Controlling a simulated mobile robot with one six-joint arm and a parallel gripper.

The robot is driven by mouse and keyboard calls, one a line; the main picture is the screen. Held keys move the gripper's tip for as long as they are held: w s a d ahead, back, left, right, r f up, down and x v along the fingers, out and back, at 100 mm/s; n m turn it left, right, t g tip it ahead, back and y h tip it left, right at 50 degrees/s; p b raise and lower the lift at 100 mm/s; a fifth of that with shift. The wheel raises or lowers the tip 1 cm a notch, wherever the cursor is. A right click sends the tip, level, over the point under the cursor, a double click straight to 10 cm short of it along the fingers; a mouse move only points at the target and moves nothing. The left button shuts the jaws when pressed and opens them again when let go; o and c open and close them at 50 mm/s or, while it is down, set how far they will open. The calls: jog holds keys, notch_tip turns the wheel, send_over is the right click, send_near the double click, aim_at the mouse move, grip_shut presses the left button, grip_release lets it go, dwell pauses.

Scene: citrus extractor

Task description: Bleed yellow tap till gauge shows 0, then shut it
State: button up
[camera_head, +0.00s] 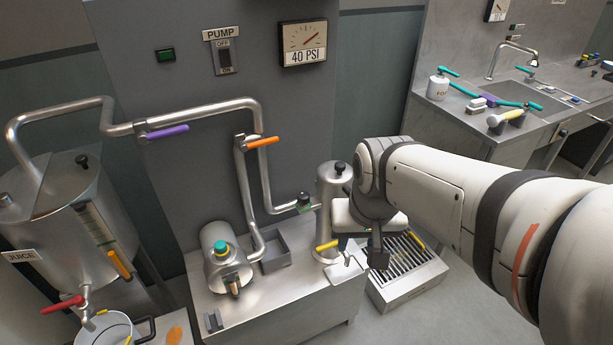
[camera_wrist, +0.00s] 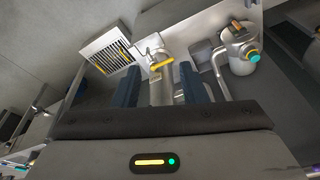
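The yellow tap handle (camera_head: 327,245) sits low on the front of an upright steel canister (camera_head: 331,205) on the steel bench. In the wrist view the yellow handle (camera_wrist: 162,65) lies just beyond my fingertips, roughly across the gap. My gripper (camera_wrist: 160,82) is open and empty, with the canister's body showing between its two blue fingers. In the head view my gripper (camera_head: 376,252) is beside the canister on the right, partly hidden by my wrist. The gauge (camera_head: 303,43) on the wall panel reads 40 PSI. I cannot tell whether the tap is open.
A pump switch (camera_head: 225,62) is on the panel. Pipes carry a purple handle (camera_head: 167,131) and an orange handle (camera_head: 262,142). A pump motor (camera_head: 227,258) stands left on the bench. A slatted drain grate (camera_head: 405,263) lies right of the bench. A juice tank (camera_head: 70,215) is far left.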

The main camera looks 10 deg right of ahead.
jog(key=w+f+m+b, duration=0.6)
jog(key=w+f+b, duration=0.2)
jog(key=w+f, duration=0.5)
jog(key=m+b, duration=0.6)
jog(key=m, duration=0.1)
send_near(323, 246)
jog(key=shift+g+y, duration=0.3)
jog(key=f, duration=0.2)
jog(key=w+f, duration=0.1)
jog(key=f, duration=0.2)
jog(key=f+b, duration=0.1)
jog(key=f, duration=0.2)
jog(key=shift+w+f, duration=0.1)
jog(key=shift+w, duration=0.3)
jog(key=shift+c, duration=0.6)
grip_shut()
